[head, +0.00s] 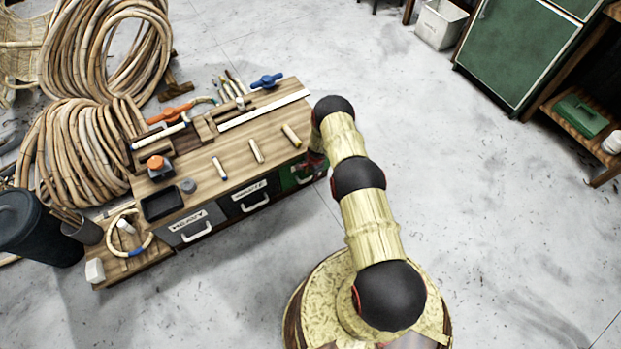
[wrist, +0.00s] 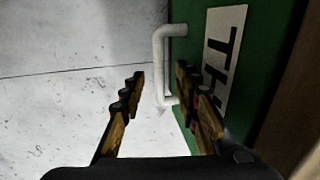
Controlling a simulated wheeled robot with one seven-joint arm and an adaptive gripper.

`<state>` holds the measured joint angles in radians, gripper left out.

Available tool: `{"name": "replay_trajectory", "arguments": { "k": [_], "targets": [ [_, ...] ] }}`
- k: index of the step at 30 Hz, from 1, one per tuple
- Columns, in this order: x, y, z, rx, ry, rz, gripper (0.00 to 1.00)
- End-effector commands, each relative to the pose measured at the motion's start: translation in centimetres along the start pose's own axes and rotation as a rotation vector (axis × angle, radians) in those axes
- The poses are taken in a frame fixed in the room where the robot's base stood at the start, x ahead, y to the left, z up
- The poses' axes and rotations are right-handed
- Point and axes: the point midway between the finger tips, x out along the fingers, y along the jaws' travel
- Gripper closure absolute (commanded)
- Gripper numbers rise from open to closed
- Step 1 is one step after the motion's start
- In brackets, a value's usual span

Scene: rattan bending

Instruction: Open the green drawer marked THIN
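The green drawer (head: 290,181) is at the right end of the workbench front, beside the black one; my arm partly covers it. In the wrist view the green drawer front (wrist: 250,75) looks closed. It bears a white label (wrist: 222,55) of which "TH" shows. Its white bar handle (wrist: 159,65) stands out from the front. My gripper (wrist: 160,72) is open, and its two fingers appear on either side of the handle's lower part. I cannot tell whether a finger touches it. In the head view my gripper (head: 314,160) is mostly hidden by my arm.
The workbench top (head: 225,148) carries tools, short rods and a black tray (head: 162,204). A grey drawer (head: 192,228) and a black drawer (head: 250,199) sit left of the green one. Rattan coils (head: 80,150) lie left. The floor (head: 500,200) at right is clear.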

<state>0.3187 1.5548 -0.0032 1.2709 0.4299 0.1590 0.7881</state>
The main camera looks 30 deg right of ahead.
Motion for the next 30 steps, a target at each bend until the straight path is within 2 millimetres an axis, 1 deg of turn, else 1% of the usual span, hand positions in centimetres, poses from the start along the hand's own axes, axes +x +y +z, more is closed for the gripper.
{"name": "replay_trajectory", "arguments": {
  "k": [1,6,11,19,30],
  "targets": [
    [1.3,0.1,0.1,0.000,-0.001,0.001,0.68],
    [3.2,0.1,0.0,0.000,-0.001,0.000,0.68],
    [4.0,0.0,0.0,-0.002,0.000,-0.001,0.68],
    [4.0,0.0,0.0,-0.001,0.000,-0.001,0.68],
    [4.0,0.0,0.0,-0.001,0.000,0.000,0.89]
  ]
}}
